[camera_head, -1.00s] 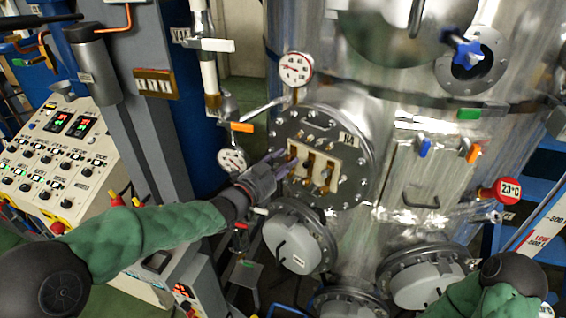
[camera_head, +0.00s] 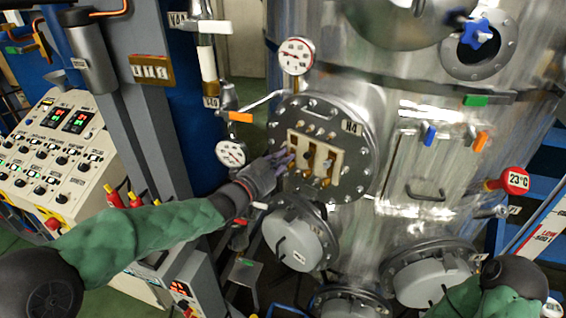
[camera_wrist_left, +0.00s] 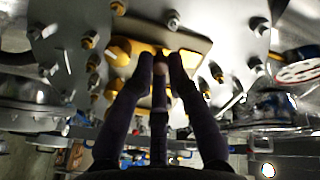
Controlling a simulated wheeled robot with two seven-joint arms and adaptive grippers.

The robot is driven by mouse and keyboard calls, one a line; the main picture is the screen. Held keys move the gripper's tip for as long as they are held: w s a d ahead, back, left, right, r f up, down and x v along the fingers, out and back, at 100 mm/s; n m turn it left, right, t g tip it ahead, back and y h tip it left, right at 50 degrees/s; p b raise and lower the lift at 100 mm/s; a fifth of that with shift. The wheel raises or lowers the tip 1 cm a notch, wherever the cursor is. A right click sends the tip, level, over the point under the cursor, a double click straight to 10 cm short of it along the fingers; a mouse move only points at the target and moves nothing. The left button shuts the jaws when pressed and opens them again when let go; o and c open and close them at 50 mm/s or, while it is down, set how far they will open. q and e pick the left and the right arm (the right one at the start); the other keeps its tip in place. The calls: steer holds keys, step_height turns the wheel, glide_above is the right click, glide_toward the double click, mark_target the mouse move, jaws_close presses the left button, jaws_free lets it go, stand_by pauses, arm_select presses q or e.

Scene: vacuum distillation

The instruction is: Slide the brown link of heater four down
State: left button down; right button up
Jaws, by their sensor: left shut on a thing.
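Heater four is a round bolted flange (camera_head: 362,160) marked H4, in the middle of the head view. It bears a cream plate (camera_head: 336,153) with several brown links, among them a middle link (camera_head: 309,160) and a right one (camera_head: 327,172). My left gripper (camera_head: 285,158) is at the plate's left edge, shut on the left brown link, which its fingers largely hide. In the left wrist view, the fingertips (camera_wrist_left: 161,62) come together over the brownish-yellow fittings of the plate. My right arm shows at the lower right; its gripper is out of view.
Grey round covers (camera_head: 290,240) stick out below the flange. A pressure gauge (camera_head: 295,57) sits above it and a second gauge (camera_head: 232,153) to its left. A control panel (camera_head: 55,150) stands at the far left. A hatch (camera_head: 425,165) lies to the right.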

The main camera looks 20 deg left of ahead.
arm_select(q)
steer(key=shift+f, duration=0.25)
steer(key=c, duration=1.2)
jaws_free()
steer(key=shift+v, duration=4.05)
